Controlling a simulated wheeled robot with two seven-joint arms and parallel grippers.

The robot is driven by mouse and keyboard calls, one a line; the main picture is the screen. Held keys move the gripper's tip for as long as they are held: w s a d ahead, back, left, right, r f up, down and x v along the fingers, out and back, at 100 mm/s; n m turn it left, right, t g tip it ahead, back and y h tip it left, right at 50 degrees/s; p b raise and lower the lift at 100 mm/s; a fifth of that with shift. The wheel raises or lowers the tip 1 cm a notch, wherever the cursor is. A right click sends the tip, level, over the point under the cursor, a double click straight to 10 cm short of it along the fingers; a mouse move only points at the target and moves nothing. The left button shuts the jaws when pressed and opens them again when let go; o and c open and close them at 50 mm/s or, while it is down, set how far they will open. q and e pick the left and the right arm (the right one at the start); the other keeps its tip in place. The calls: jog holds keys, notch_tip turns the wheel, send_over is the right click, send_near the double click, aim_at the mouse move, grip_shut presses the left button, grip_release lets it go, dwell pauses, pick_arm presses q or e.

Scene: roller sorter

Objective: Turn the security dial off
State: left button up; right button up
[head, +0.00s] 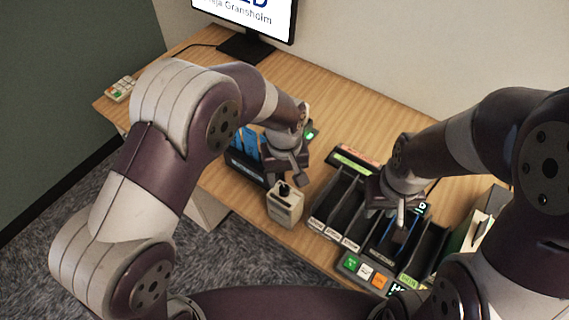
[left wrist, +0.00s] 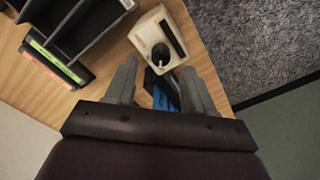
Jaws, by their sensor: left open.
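A small beige box (head: 285,207) stands near the front edge of the desk. A dark dial knob (head: 284,190) sits on its top. In the left wrist view the box (left wrist: 160,32) lies just beyond my fingertips, with the knob (left wrist: 160,56) at its near end. My left gripper (head: 287,178) is open and empty, above and just behind the box. It also shows in the left wrist view (left wrist: 158,82), its fingers apart and clear of the knob. My right gripper (head: 391,208) is over the black sorter slots; its fingers are too small to judge.
A black sorter (head: 335,205) with several slots stands right of the box. A button panel (head: 365,272) sits in front of it. A dark holder with blue items (head: 247,160) is left of the box. A monitor (head: 245,20) stands behind. Bare desk (head: 345,110) lies between.

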aim_at(285, 187)
pick_arm(q)
notch_tip(285, 187, up, 9)
jog(key=shift+f, duration=0.15)
dwell(0.4)
jog(key=s+a+f+m, duration=0.1)
jog(key=s+a, duration=0.4)
jog(key=a, duration=0.3)
jog(key=s+a+f+m+t, duration=0.1)
jog(key=s+a+f, duration=0.1)
jog(key=s+a, duration=0.4)
jog(key=a, duration=0.3)
jog(key=shift+s+a, duration=0.15)
jog(key=shift+a, duration=0.1)
jog(key=shift+m, duration=0.3)
